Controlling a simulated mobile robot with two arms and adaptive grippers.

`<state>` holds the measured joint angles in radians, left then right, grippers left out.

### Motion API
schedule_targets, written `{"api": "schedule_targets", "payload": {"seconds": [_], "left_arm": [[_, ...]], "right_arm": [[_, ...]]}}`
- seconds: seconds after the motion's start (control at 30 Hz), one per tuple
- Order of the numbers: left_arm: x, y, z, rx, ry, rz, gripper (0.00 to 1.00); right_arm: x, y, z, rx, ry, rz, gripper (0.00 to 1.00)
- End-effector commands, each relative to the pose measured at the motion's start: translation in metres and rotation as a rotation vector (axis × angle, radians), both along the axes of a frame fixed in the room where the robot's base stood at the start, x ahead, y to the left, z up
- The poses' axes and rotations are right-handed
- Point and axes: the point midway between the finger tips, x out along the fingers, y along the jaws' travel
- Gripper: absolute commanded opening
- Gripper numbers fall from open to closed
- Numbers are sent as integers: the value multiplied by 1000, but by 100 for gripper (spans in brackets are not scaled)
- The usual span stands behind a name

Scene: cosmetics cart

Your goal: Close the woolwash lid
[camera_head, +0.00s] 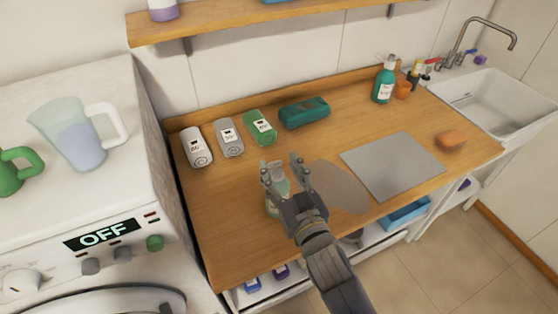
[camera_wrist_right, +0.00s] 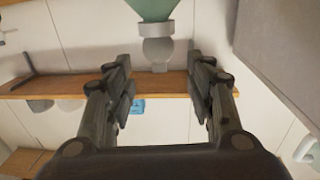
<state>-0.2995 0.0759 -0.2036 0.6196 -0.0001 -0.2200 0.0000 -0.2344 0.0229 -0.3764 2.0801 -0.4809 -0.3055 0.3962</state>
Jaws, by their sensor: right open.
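A pale green bottle (camera_head: 277,182), which I take for the woolwash, stands near the front edge of the wooden counter. It is partly hidden by my right gripper (camera_head: 283,167). In the right wrist view the bottle (camera_wrist_right: 155,8) appears upside down at the top, with a grey collar and a rounded grey lid (camera_wrist_right: 158,52). I cannot tell how the lid is seated. My right gripper (camera_wrist_right: 162,85) is open, and nothing shows held between its fingers. In the wrist view the lid appears above the gap between the fingertips. My left gripper is not in view.
A grey mat (camera_head: 392,165) and orange sponge (camera_head: 450,140) lie right. A washing machine (camera_head: 100,210) stands left. The front left counter is clear.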

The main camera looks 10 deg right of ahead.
Motion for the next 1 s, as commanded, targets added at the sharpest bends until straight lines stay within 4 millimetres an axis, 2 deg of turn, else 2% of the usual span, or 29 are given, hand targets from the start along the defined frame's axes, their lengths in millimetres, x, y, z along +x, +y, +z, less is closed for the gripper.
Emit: {"api": "schedule_targets", "payload": {"seconds": [0.2,0.47,0.5,0.67,0.7,0.87,1.0], "left_arm": [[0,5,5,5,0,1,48],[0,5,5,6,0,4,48],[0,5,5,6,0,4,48],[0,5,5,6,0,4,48],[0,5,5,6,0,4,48],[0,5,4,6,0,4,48],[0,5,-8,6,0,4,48]], "right_arm": [[15,3,0,1,0,-1,50],[16,4,0,1,1,-1,50],[16,4,0,1,1,-1,45],[16,4,0,1,1,-1,9],[16,4,0,0,1,-1,5],[16,3,-1,0,0,-1,5],[15,4,-6,6,-20,0,5]]}}
